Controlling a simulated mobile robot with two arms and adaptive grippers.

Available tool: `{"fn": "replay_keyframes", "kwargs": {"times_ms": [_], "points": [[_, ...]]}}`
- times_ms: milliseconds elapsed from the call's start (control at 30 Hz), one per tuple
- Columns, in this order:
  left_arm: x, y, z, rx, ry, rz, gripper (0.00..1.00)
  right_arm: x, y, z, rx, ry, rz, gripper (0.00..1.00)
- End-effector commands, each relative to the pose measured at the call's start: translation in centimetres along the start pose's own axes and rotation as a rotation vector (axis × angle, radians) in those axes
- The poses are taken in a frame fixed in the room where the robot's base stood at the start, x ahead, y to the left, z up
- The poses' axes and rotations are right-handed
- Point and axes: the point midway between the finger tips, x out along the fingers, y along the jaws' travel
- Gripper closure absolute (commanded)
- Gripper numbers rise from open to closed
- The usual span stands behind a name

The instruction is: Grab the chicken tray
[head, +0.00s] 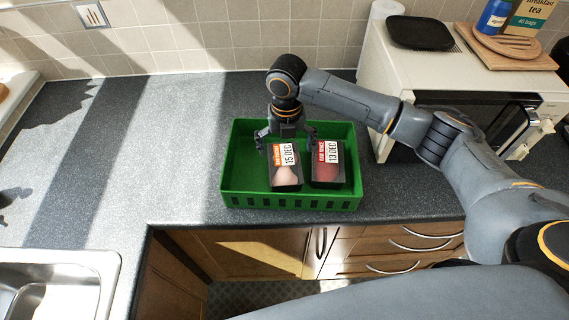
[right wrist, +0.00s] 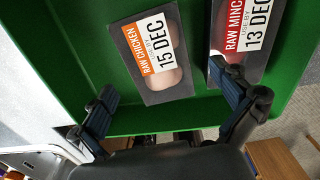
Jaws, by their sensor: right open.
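The chicken tray (head: 286,176) is a dark tray of pale meat with an orange "RAW CHICKEN" label dated 15 DEC. It lies in the green crate (head: 240,199), left of a mince tray (head: 326,173) dated 13 DEC. My right gripper (head: 287,137) is open and empty, above the crate near the chicken tray's far end. In the right wrist view, the chicken tray (right wrist: 163,84) shows between and beyond the open fingers; the mince tray (right wrist: 236,45) is beyond the right finger, partly cut off. My left gripper is not in view.
The crate stands on a grey worktop (head: 180,150) near its front edge. A white microwave (head: 385,70) with a board and packets on top stands at the right, behind my right arm. A sink (head: 60,285) is at the lower left. The worktop left of the crate is clear.

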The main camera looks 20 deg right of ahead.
Motion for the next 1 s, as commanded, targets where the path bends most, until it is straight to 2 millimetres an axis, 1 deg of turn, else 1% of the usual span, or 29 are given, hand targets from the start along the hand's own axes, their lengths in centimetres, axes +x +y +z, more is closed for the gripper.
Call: {"fn": "replay_keyframes", "kwargs": {"times_ms": [67,167,300,333,400,500,733,767,800,867,900,967,1000], "points": [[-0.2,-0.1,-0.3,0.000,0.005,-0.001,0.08,0.3,0.0,0.0,0.000,-0.001,0.000,0.00],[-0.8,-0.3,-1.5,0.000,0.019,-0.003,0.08,1.0,0.1,-0.2,0.000,0.001,-0.001,0.00],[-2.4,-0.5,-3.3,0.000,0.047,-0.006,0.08,3.0,0.4,-0.8,-0.001,0.004,-0.001,0.00],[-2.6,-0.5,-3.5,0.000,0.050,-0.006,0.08,3.5,0.5,-0.8,0.000,0.003,-0.001,0.00],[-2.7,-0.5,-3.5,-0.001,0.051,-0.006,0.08,4.6,0.4,-0.7,0.000,0.001,-0.001,0.00],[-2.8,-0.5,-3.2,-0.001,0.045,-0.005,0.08,5.4,0.4,-0.7,0.000,-0.001,0.000,0.00],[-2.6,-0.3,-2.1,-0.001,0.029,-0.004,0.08,5.6,0.4,-0.7,-0.001,-0.002,0.000,0.00],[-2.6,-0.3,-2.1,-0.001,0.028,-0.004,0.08,5.6,0.4,-0.7,-0.001,-0.002,0.000,0.04],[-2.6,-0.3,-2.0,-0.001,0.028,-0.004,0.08,5.6,0.4,-0.7,-0.001,-0.002,0.000,0.12],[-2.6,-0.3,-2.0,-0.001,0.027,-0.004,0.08,5.6,0.4,-0.7,-0.001,-0.002,0.000,0.24],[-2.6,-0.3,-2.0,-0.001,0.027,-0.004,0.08,5.6,0.4,-0.7,-0.001,-0.002,0.000,0.33],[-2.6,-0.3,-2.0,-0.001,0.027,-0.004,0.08,5.6,0.4,-0.7,-0.001,-0.002,0.000,0.45],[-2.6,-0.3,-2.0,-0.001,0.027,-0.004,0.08,5.6,0.4,-0.7,-0.001,-0.002,0.000,0.53]]}}
